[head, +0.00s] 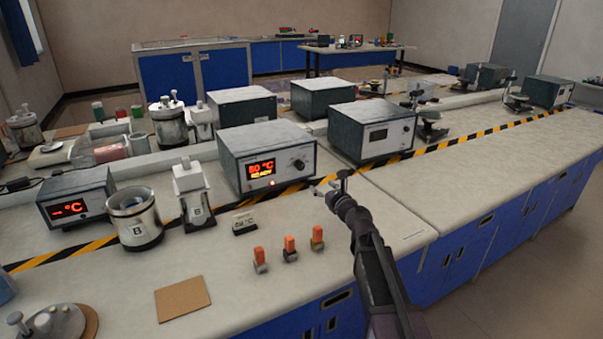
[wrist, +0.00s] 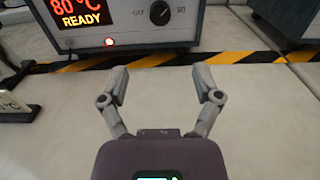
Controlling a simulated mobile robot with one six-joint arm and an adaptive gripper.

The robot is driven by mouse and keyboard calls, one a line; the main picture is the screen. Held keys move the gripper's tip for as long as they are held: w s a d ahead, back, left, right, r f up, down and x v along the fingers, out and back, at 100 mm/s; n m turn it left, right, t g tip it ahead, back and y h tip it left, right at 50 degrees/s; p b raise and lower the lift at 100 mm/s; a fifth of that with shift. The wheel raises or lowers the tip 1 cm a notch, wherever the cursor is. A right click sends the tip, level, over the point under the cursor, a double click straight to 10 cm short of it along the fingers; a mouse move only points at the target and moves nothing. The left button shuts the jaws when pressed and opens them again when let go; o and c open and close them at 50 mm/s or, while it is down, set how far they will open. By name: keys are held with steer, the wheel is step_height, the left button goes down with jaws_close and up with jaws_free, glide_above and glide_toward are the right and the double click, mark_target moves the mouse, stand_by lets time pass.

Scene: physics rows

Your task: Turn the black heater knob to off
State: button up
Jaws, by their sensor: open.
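The heater box (head: 267,157) stands on the bench, its lit display reading 80 °C READY. Its black knob (head: 298,164) is on the right of the front panel, and a small red light glows below the display. My gripper (head: 335,183) is in front of the heater, to the right of the knob in the head view. In the wrist view my gripper (wrist: 162,83) is open and empty, its fingers apart from the knob and the panel.
A black-and-yellow strip (head: 300,187) runs along the bench in front of the heater. A second box (head: 372,132) stands to the right.

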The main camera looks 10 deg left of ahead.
mark_target(301, 168)
stand_by(0.3)
steer(key=shift+x, duration=6.9)
steer(key=shift+a, duration=0.1)
jaws_close()
